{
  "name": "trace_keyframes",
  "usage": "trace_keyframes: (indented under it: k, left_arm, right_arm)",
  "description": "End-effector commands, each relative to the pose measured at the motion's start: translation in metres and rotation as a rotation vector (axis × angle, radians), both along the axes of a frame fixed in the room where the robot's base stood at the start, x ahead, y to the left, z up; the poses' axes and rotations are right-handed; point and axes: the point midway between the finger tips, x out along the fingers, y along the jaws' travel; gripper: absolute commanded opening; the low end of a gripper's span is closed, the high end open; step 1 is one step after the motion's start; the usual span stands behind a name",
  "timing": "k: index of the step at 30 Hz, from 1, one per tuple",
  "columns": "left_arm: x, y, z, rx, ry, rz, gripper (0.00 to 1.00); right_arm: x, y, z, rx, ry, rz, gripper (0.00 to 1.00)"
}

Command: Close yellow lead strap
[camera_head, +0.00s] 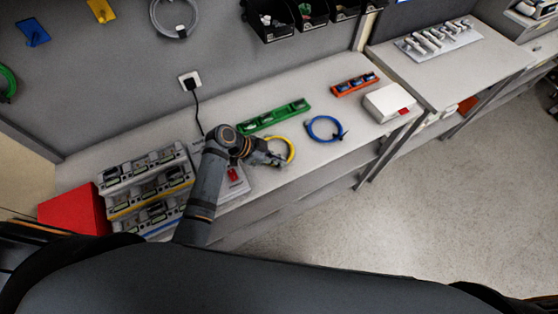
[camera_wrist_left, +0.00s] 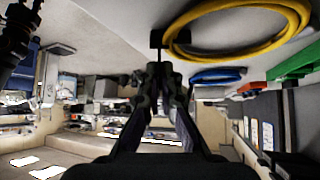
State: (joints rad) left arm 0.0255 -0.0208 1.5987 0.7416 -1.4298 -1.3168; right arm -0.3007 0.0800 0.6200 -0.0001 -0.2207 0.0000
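The yellow lead (camera_head: 291,150) lies coiled on the bench in the head view, at the fingertips of my left gripper (camera_head: 277,160). In the left wrist view the yellow lead (camera_wrist_left: 240,50) fills the upper right as a large loop. A small black strap (camera_wrist_left: 157,39) shows at the left edge of the loop, directly beyond the fingertips. The fingers of my left gripper (camera_wrist_left: 158,72) converge and look shut. Whether the fingertips touch or pinch the strap is not clear.
A green rack (camera_head: 273,117) lies behind the yellow lead, and a blue coiled lead (camera_head: 325,129) lies to its right. An orange rack (camera_head: 355,84) and a white box (camera_head: 388,102) stand farther right.

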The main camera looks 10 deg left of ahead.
Motion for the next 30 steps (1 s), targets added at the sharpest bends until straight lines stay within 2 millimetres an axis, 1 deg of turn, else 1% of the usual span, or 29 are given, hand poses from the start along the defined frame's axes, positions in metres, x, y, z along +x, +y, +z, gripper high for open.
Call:
trace_keyframes:
  k: [6, 12, 18, 29, 30]
  left_arm:
    - [0.0057, 0.0017, -0.0011, -0.035, 0.127, 0.000, 0.00]
    - [0.0076, 0.0020, -0.0019, -0.058, 0.203, 0.000, 0.00]
    - [0.0081, 0.0020, -0.0018, -0.069, 0.236, 0.000, 0.00]
    - [0.0080, 0.0020, -0.0018, -0.070, 0.240, 0.000, 0.00]
    - [0.0080, 0.0020, -0.0018, -0.070, 0.240, 0.000, 0.03]
  right_arm:
    - [-0.0001, -0.0002, -0.0028, 0.000, 0.000, 0.000, 0.40]
    - [-0.0001, -0.0003, -0.0052, 0.000, 0.000, 0.000, 0.40]
    - [0.0001, -0.0003, -0.0060, 0.000, -0.001, 0.000, 0.40]
    - [0.0004, -0.0002, -0.0060, 0.000, -0.001, 0.000, 0.40]
    - [0.0004, -0.0002, -0.0060, 0.000, -0.001, 0.000, 0.40]
